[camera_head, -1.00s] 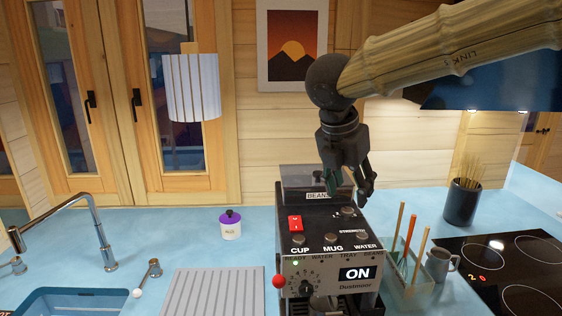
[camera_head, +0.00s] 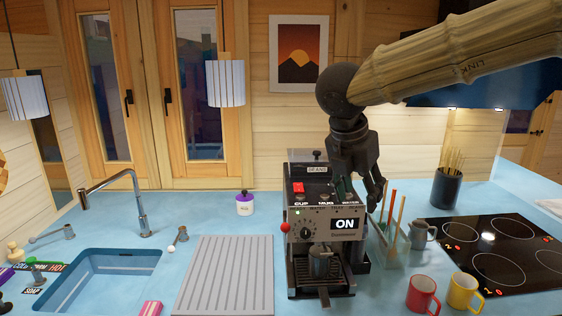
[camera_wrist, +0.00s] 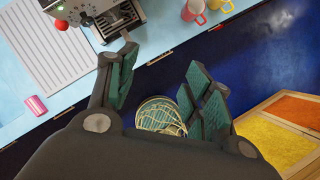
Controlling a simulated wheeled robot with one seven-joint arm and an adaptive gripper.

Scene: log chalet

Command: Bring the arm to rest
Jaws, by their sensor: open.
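My gripper (camera_head: 357,194) hangs from my arm in front of the right part of the coffee machine (camera_head: 322,262) in the head view, its fingers pointing down. In the wrist view my gripper (camera_wrist: 160,85) shows its two fingers spread apart with nothing between them. The coffee machine has a lit ON display, and a metal cup (camera_head: 320,263) is at its front under the spout. The gripper hides part of the machine's top right buttons.
A red mug (camera_head: 421,294) and a yellow mug (camera_head: 463,293) stand at the counter's front right, near the black hob (camera_head: 497,255). A rack of sticks (camera_head: 391,245) and a grey mug (camera_head: 421,233) are right of the machine. A ribbed drainboard (camera_head: 225,277) and sink (camera_head: 108,277) lie left.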

